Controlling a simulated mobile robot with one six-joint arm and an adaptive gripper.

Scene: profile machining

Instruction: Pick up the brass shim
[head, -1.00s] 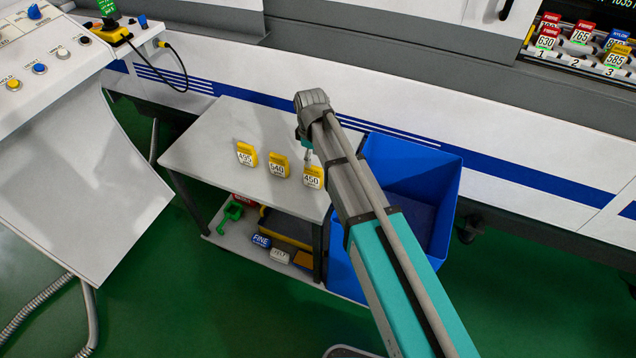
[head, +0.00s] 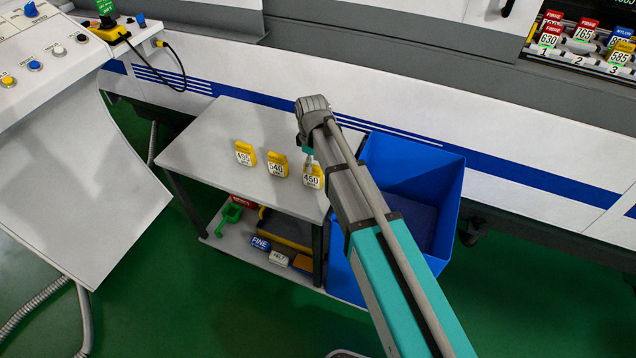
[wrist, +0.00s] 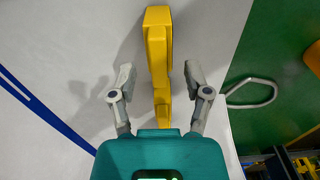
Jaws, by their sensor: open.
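Three yellow blocks stand in a row on the grey table: one marked 495 (head: 245,153), one marked 540 (head: 277,165) and one marked 450 (head: 313,178). I cannot read the word brass on any of them. My gripper (head: 309,163) is at the 450 block, partly covering its top. In the wrist view a long yellow piece (wrist: 158,50) lies in line between the two open fingers of my gripper (wrist: 158,78), with a gap on each side. Nothing is held.
The table (head: 205,150) has bare room left of the blocks. A blue bin (head: 395,170) stands close on the right. A lower shelf (head: 235,245) holds a green tool, a blue FINE block and other items. A rack with red, blue and yellow blocks (head: 583,45) is at top right.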

